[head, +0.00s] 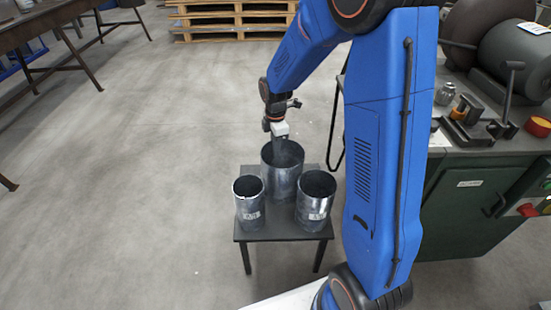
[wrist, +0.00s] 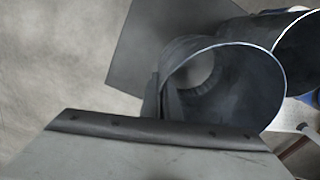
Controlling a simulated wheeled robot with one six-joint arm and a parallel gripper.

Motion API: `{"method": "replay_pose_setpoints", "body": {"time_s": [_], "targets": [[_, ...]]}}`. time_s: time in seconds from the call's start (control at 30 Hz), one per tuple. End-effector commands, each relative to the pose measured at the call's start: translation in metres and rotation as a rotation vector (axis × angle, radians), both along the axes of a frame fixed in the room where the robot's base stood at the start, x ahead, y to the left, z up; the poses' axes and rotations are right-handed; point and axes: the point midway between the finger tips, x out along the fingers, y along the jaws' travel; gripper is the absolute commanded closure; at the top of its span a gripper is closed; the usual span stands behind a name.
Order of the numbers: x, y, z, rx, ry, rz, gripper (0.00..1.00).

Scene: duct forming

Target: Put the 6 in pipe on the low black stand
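Three grey metal pipes stand upright on a low black stand (head: 285,232): a front left pipe (head: 250,212), a front right pipe (head: 313,207), and a wider one at the back (head: 283,183). Pale labels on the front two are too small to read, so I cannot tell which is 6 in. My gripper (head: 281,146) points down at the back pipe's mouth, its tips overlapping the opening. In the wrist view, a dark finger-like shape (wrist: 170,97) lies at the left rim of a pipe (wrist: 240,85). Whether the fingers are closed on the wall is unclear.
A green workbench (head: 470,205) with machinery and small tools stands to the right. A wooden pallet stack (head: 235,20) is at the back, and a dark table (head: 40,25) at the top left. The floor left of the stand is clear.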

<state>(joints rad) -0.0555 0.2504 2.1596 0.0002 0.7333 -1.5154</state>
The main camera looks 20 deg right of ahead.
Motion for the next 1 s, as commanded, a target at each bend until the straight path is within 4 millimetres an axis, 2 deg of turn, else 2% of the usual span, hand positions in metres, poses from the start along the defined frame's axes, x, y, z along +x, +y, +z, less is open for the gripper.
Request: {"method": "replay_pose_setpoints", "body": {"time_s": [0.17, 0.4, 0.8, 0.9, 1.0], "targets": [[0.0, 0.0, -0.01, 0.0, -0.001, 0.0, 1.0], [0.0, 0.0, -0.04, 0.0, 0.0, 0.0, 1.0], [0.0, 0.0, -0.045, 0.0, -0.001, 0.0, 1.0], [0.0, 0.0, -0.045, 0.0, -0.001, 0.0, 0.79], [0.0, 0.0, -0.045, 0.0, -0.001, 0.0, 0.79]]}}
